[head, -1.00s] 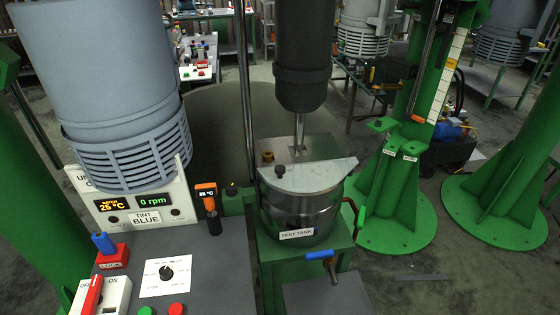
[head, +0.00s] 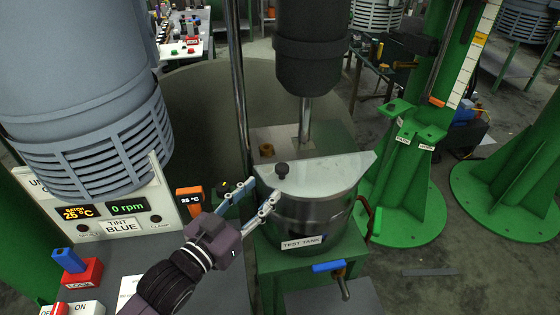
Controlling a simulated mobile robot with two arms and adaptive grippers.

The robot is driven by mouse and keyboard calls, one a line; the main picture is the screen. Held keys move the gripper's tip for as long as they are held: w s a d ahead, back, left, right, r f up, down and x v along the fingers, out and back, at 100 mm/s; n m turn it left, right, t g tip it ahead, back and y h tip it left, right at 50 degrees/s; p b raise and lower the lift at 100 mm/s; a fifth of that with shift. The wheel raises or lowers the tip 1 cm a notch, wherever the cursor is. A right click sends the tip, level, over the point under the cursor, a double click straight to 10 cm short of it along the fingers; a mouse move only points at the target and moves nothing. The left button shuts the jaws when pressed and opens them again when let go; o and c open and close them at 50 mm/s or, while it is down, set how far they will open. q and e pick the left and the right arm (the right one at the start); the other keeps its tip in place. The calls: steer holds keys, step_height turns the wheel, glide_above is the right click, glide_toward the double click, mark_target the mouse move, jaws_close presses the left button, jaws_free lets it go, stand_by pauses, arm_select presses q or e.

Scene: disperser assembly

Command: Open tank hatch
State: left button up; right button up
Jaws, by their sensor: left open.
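The test tank (head: 300,215) is a shiny metal cylinder on a green stand, with a "TEST TANK" label on its front. Its hatch (head: 325,176) is a pale half-round lid lying flat over the front of the tank top. A dark knob (head: 282,170) stands up near the hatch's left back part. My left gripper (head: 262,193) comes in from the lower left. Its fingers are apart and empty, with their tips close to the tank's left rim, left of and below the knob. Contact with the rim cannot be told. My right gripper is not in view.
A control panel (head: 112,205) with displays stands at left below a large grey motor (head: 75,80). A dark vertical mixer shaft housing (head: 313,55) is behind the hatch. A blue-handled valve (head: 329,266) is below the tank.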

mark_target(278, 172)
arm_select(q)
steer(key=shift+w+d+r+m+h+p, duration=0.3)
steer(key=shift+w+d+r+h+p, duration=0.1)
steer(key=shift+w+d+r, duration=0.55)
steer(key=shift+w+d+r+p, duration=0.2)
steer(key=shift+w+d+p, duration=0.15)
steer(key=shift+w+d, duration=0.35)
steer(key=x, duration=0.2)
steer(key=shift+w+d+f, duration=0.1)
steer(key=shift+w+f, duration=0.1)
steer(key=shift+w, duration=0.2)
steer(key=shift+w+d+p, duration=0.15)
steer(key=shift+w+p, duration=0.15)
steer(key=shift+d, duration=0.1)
steer(key=shift+w+f, duration=0.1)
steer(key=c, duration=0.4)
jaws_close()
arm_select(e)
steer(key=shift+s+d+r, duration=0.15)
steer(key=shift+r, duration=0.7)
